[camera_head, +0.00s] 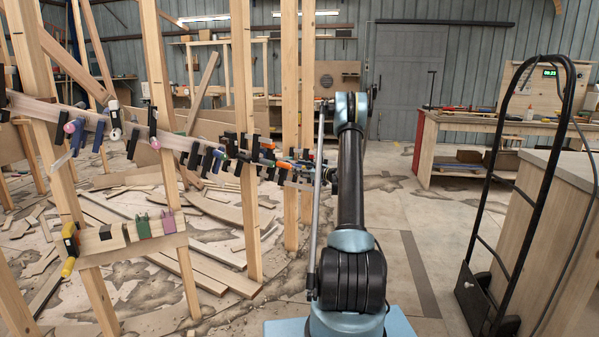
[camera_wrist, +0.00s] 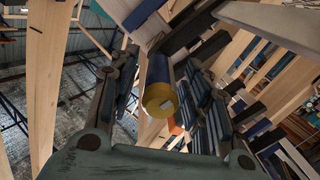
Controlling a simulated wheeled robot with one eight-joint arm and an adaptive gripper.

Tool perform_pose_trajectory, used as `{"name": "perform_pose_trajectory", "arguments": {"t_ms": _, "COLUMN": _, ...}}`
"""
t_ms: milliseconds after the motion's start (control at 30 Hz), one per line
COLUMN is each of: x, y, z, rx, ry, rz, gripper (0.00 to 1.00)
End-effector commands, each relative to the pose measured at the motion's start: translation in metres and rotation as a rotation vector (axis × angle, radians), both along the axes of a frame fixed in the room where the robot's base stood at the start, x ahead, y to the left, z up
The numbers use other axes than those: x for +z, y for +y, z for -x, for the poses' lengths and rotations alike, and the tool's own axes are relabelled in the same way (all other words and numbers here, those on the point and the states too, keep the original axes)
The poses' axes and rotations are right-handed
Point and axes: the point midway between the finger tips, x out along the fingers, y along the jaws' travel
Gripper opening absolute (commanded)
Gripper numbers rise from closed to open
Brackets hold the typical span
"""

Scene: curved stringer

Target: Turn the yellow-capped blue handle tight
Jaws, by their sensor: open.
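In the wrist view, the blue handle (camera_wrist: 157,68) points toward the camera, with its round yellow cap (camera_wrist: 160,100) nearest. My gripper (camera_wrist: 156,66) is open, with one finger on each side of the handle. I cannot tell whether either finger touches it. In the head view, my gripper (camera_head: 329,176) is small and partly hidden by my arm, close to the right end of the clamped curved stringer (camera_head: 40,108). I cannot single out the yellow-capped handle among the crowded clamps there.
Several clamps (camera_head: 215,160) line the stringer, close to one another. Upright wooden posts (camera_head: 290,120) stand beside it. Loose boards (camera_head: 215,210) lie on the floor. A black hand truck (camera_head: 485,240) and a workbench (camera_head: 440,145) stand to the right. Some floor between is open.

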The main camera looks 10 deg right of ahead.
Motion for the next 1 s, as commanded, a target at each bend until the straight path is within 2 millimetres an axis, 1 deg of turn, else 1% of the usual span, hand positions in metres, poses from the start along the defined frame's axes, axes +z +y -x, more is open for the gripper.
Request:
{"name": "perform_pose_trajectory", "arguments": {"t_ms": 167, "x": 0.0, "y": 0.0001, "z": 0.0, "rx": 0.0, "ry": 0.0, "rz": 0.0, "gripper": 0.44}}
{"name": "perform_pose_trajectory", "arguments": {"t_ms": 200, "x": 0.0, "y": 0.0001, "z": 0.0, "rx": 0.0, "ry": 0.0, "rz": 0.0, "gripper": 0.42}}
{"name": "perform_pose_trajectory", "arguments": {"t_ms": 267, "x": 0.0, "y": 0.0001, "z": 0.0, "rx": 0.0, "ry": 0.0, "rz": 0.0, "gripper": 0.28}}
{"name": "perform_pose_trajectory", "arguments": {"t_ms": 300, "x": 0.0, "y": 0.0001, "z": 0.0, "rx": 0.001, "ry": 0.0, "rz": 0.0, "gripper": 0.19}}
{"name": "perform_pose_trajectory", "arguments": {"t_ms": 367, "x": 0.0, "y": 0.0001, "z": 0.0001, "rx": 0.001, "ry": 0.0, "rz": 0.0, "gripper": 0.05}}
{"name": "perform_pose_trajectory", "arguments": {"t_ms": 400, "x": 0.0, "y": 0.0001, "z": 0.0001, "rx": 0.001, "ry": 0.0, "rz": 0.0, "gripper": 0.0}}
{"name": "perform_pose_trajectory", "arguments": {"t_ms": 733, "x": 0.0001, "y": 0.0, "z": -0.0001, "rx": 0.0, "ry": 0.022, "rz": -0.02, "gripper": 0.0}}
{"name": "perform_pose_trajectory", "arguments": {"t_ms": 1000, "x": 0.0002, "y": -0.0003, "z": -0.0002, "rx": 0.0, "ry": 0.131, "rz": -0.119, "gripper": 0.0}}
